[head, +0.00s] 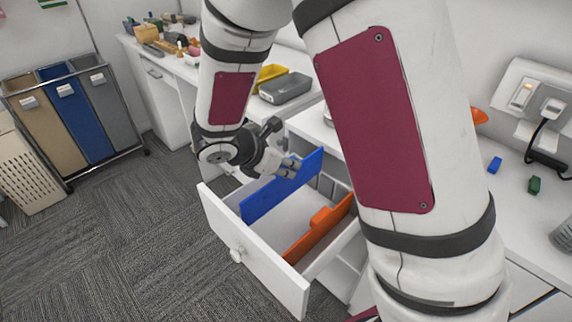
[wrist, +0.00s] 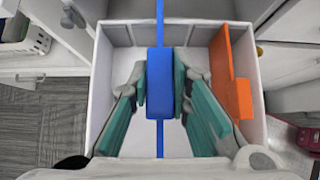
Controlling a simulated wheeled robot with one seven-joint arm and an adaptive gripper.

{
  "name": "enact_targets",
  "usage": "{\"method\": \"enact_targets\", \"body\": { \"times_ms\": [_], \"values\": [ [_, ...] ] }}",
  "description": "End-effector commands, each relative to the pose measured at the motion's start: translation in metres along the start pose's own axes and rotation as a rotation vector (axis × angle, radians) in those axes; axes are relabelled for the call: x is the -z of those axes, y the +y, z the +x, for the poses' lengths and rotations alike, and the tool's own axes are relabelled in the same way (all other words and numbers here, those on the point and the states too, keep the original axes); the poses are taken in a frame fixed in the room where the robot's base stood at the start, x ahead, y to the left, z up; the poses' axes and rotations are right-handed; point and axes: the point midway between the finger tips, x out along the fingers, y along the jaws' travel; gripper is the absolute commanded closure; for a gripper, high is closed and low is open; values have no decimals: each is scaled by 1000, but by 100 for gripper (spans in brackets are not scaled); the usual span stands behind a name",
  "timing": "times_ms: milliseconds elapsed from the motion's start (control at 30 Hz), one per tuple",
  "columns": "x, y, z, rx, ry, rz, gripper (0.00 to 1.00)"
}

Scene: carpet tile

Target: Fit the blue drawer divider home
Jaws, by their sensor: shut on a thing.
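The blue drawer divider (head: 272,195) is a flat upright panel at the open white drawer (head: 221,222). In the wrist view the divider (wrist: 160,85) runs front to back near the drawer's middle, edge-on, with a thicker block between my fingers. My gripper (head: 290,167) is shut on this block from above; it also shows in the wrist view (wrist: 161,92), with teal pads on both sides. In the head view the divider's far top corner stands above the drawer's rim. Its lower edge and any slot under it are hidden.
An orange divider (head: 318,232) stands in the drawer's right part; it also shows in the wrist view (wrist: 233,80). Grey slotted strips line the drawer's back wall. A blue block (head: 495,165) and a green block (head: 534,185) lie on the counter. Bins (head: 75,115) stand left.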

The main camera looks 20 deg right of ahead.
Motion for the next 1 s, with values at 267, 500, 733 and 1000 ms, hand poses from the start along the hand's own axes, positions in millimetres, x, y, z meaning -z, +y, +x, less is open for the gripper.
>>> {"method": "enact_targets", "body": {
  "times_ms": [267, 500, 733, 1000],
  "values": [
    [0, 0, 0, 0, 0, 0, 100],
    [2, 0, 2, 0, 0, 0, 100],
    [6, 1, 6, -1, -1, 0, 100],
    [10, 0, 10, 0, -1, -1, 100]
  ]
}}
